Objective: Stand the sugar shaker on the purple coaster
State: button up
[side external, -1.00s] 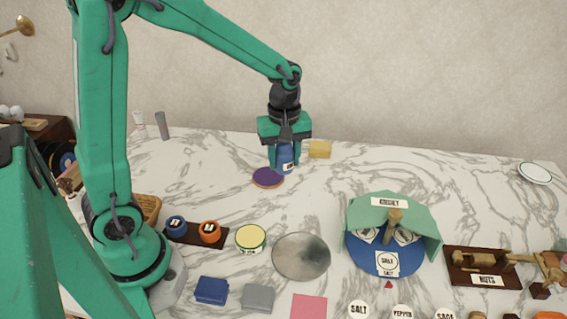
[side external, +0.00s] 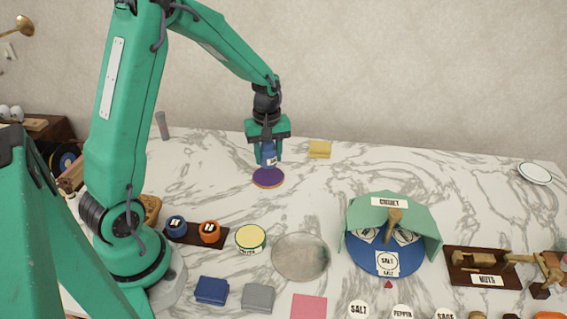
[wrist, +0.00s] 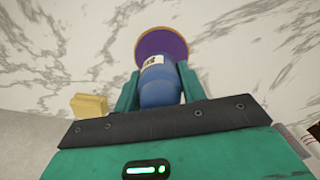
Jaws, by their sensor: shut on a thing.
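The sugar shaker (side external: 268,157) is blue with a white label, and my gripper (side external: 267,161) is shut on it. The shaker is upright between the fingers. The purple coaster (side external: 268,180) is round with an orange-brown edge and lies flat on the marble top. In the side view the shaker's lower end is over the coaster's far part; I cannot tell whether it touches. In the wrist view the blue shaker (wrist: 158,86) lies between the green fingers, with the purple coaster (wrist: 160,43) just beyond its base.
A yellow block (side external: 319,149) lies to the right of the gripper. Blue and orange jars stand on a dark tray (side external: 183,238) nearer the front. A grey disc (side external: 300,256) and a salt stand (side external: 385,258) are to the right. The marble around the coaster is clear.

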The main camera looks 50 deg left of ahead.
aim_at(268, 165)
jog(key=shift+w+a+f, duration=0.1)
jog(key=shift+a+f, duration=0.1)
jog(key=shift+a, duration=0.15)
jog(key=shift+f, duration=0.1)
jog(key=shift+f, duration=1.9)
jog(key=shift+f, duration=0.15)
jog(key=o, duration=1.1)
jog(key=shift+c, duration=0.2)
notch_tip(268, 165, up, 12)
jog(key=shift+r, duration=0.1)
